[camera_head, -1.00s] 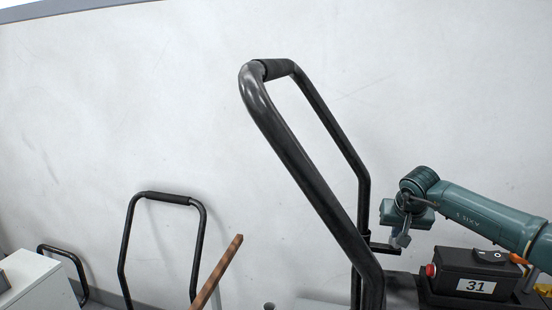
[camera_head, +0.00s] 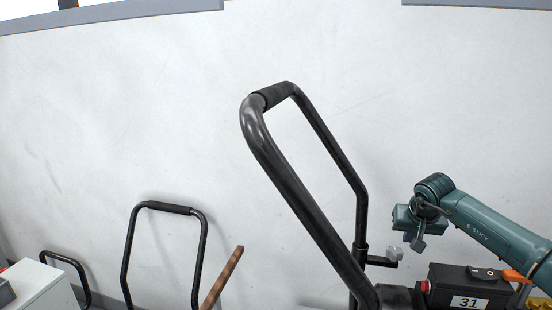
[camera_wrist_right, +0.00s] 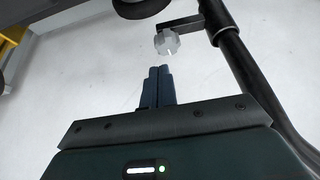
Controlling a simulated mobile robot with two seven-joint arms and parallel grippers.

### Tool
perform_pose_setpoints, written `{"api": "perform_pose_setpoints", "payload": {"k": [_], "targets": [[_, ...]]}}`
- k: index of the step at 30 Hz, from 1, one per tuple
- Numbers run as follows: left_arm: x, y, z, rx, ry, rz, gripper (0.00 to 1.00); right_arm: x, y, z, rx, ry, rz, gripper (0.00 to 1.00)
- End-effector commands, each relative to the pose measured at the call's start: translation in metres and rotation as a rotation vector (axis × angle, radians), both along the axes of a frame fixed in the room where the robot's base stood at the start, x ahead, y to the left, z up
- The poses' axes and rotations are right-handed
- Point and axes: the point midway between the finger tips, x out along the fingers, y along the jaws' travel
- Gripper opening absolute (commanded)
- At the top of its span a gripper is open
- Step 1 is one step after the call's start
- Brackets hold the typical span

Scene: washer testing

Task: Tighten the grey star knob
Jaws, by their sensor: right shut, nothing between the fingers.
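The grey star knob (camera_head: 394,252) sits on a short black bracket beside the upright of the tall black tubular handle (camera_head: 290,180). The knob also shows in the right wrist view (camera_wrist_right: 167,42), just beyond my fingertips. My right gripper (camera_head: 418,244) is to the right of the knob and apart from it. In the right wrist view its dark fingers (camera_wrist_right: 158,72) are together with nothing between them, and a small gap separates them from the knob. The knob's thread is hidden. My left gripper is not in view.
A black box labelled 31 (camera_head: 468,304) with a red button lies below my right arm. A second black handle (camera_head: 168,208), a brown bar (camera_head: 222,276) and a white cabinet (camera_head: 45,285) stand at left. The pale wall (camera_head: 100,120) is behind.

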Motion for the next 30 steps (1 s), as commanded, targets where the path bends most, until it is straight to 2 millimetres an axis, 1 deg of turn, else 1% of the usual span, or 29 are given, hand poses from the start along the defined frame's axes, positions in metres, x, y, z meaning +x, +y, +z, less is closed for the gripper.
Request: {"api": "perform_pose_setpoints", "payload": {"k": [5, 11, 15, 19, 23, 30], "targets": [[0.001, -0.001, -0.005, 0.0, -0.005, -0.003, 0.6, -0.001, -0.002, -0.011, -0.001, 0.001, -0.001, 0.0], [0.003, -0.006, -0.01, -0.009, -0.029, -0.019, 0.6, -0.001, -0.001, -0.034, 0.0, 0.001, -0.001, 0.0], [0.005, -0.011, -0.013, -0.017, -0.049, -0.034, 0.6, -0.001, -0.002, -0.052, -0.003, 0.001, -0.001, 0.0], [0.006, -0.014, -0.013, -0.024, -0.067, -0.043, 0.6, 0.0, -0.002, -0.065, -0.001, 0.001, -0.002, 0.0], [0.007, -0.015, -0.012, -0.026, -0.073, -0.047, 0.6, 0.0, -0.002, -0.07, 0.0, 0.0, -0.001, 0.0], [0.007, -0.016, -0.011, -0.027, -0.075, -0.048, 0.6, 0.0, -0.002, -0.07, 0.0, 0.0, -0.001, 0.0]]}}
